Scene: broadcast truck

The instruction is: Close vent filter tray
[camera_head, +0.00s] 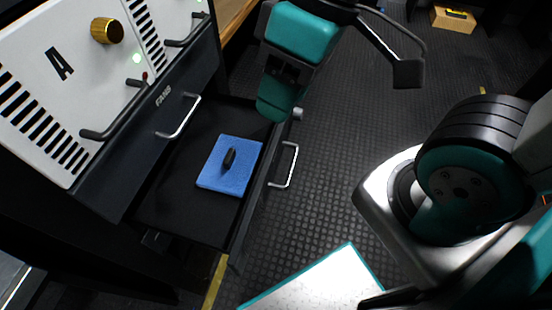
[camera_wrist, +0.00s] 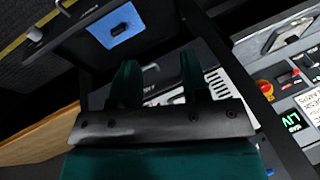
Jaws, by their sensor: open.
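The black vent filter tray (camera_head: 172,195) is pulled out below the panel marked FANS. A blue square filter (camera_head: 231,170) with a small black grip lies flat inside it. The tray's front carries a metal bar handle (camera_head: 291,165). My gripper (camera_head: 279,105) is above the far end of the tray front, with its teal fingers apart and nothing seen between them. Whether it touches the tray front cannot be told. In the wrist view the fingers (camera_wrist: 158,78) point toward the dark rack, and the blue filter (camera_wrist: 116,27) shows at the upper left.
Another bar handle (camera_head: 181,118) is on the FANS front. Dark textured floor (camera_head: 340,190) is open right of the tray. A cardboard box (camera_head: 453,18) stands far back.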

